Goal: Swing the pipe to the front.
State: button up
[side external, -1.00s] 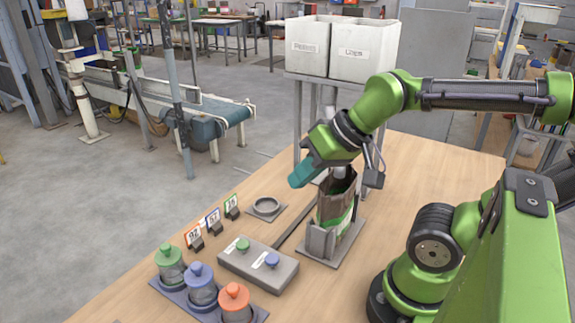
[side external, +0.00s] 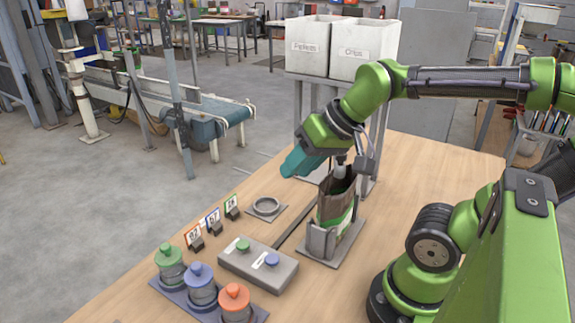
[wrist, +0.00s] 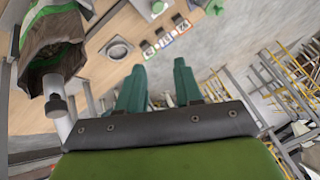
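The pipe (wrist: 62,125) is pale grey with a dark end piece, at the left of the wrist view beside the mouth of the brown bag (wrist: 52,50). In the side view, a short grey part of it (side external: 340,163) shows over the bag (side external: 337,195), and the rest is hidden behind my arm. My gripper (wrist: 159,66) has two teal fingers set apart with nothing between them. It is to the right of the pipe in the wrist view and not touching it. In the side view my gripper (side external: 293,164) is left of the pipe, above the table.
The bag stands in a grey holder (side external: 318,242). Nearby are a box with green and blue buttons (side external: 258,270), a grey ring (side external: 267,206), several small number cards (side external: 213,217), and green, blue and orange-topped jars (side external: 201,285). Two white bins (side external: 306,62) stand behind.

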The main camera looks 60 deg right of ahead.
jog(key=shift+o, duration=1.4)
jog(key=w+d+r+g+h, duration=0.1)
jog(key=w+d+r, duration=0.1)
jog(key=d+r, duration=0.2)
jog(key=shift+d+r+g, duration=0.15)
jog(key=shift+d+g, duration=0.25)
jog(key=shift+d, duration=0.7)
jog(key=shift+s+d+r+m+g, duration=0.25)
jog(key=shift+s+d+r+g, duration=1.2)
jog(key=shift+r, duration=1.1)
jog(key=shift+s+d+r+m+g, duration=0.25)
jog(key=shift+s+d+r+g, duration=0.7)
jog(key=shift+d+r, duration=1.25)
jog(key=shift+h, duration=0.4)
notch_tip(320, 180, down, 16)
jog(key=shift+w+a+r, duration=0.1)
jog(key=shift+c, duration=0.5)
grip_shut()
